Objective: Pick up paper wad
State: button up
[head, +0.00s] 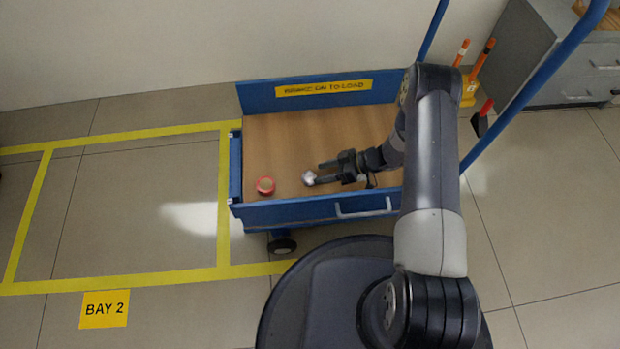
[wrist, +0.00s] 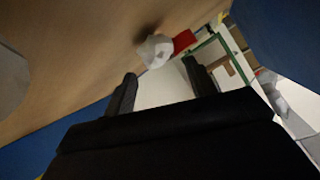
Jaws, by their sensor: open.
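The paper wad (head: 308,177) is a small whitish crumpled lump over the cart's brown wooden deck (head: 345,125). My gripper (head: 317,174) is low over the deck, reaching left, with its fingertips right beside the wad. In the wrist view the wad (wrist: 155,51) shows just beyond the two spread black fingertips (wrist: 160,72), roughly in line with the gap between them. The gripper is open and holds nothing. I cannot tell whether a fingertip touches the wad.
A red ring-shaped roll (head: 266,186) lies on the deck left of the wad; a red patch (wrist: 184,40) shows behind the wad in the wrist view. The blue cart (head: 300,213) has raised edges. The deck behind the gripper is clear.

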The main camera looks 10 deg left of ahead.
aim_at(315, 174)
jog(key=b+x, duration=0.2)
jog(key=x, duration=0.3)
jog(key=shift+d+f+b, duration=0.15)
jog(key=shift+f+b, duration=0.05)
jog(key=shift+b, duration=0.2)
jog(key=shift+a, duration=0.3)
jog(key=shift+c, duration=0.2)
jog(key=c, duration=0.5)
jog(key=shift+c, duration=0.2)
